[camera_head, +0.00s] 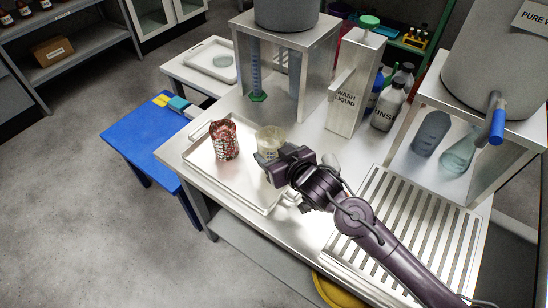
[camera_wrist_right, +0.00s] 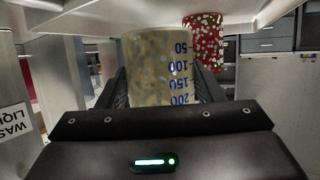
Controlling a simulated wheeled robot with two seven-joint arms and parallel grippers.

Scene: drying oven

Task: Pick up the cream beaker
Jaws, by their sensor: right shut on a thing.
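The cream beaker (camera_head: 270,139) is a pale, speckled cup on the metal tray in the head view. My right gripper (camera_head: 269,158) reaches it from the front right and is shut on it. In the right wrist view, the cream beaker (camera_wrist_right: 160,65) sits between the two dark fingers of my right gripper (camera_wrist_right: 162,88), with blue volume marks on its side. I cannot tell whether its base touches the tray. My left gripper is not in view.
A red speckled beaker (camera_head: 224,140) stands on the tray (camera_head: 197,158), left of the cream one. A slatted rack (camera_head: 400,235) lies at right.

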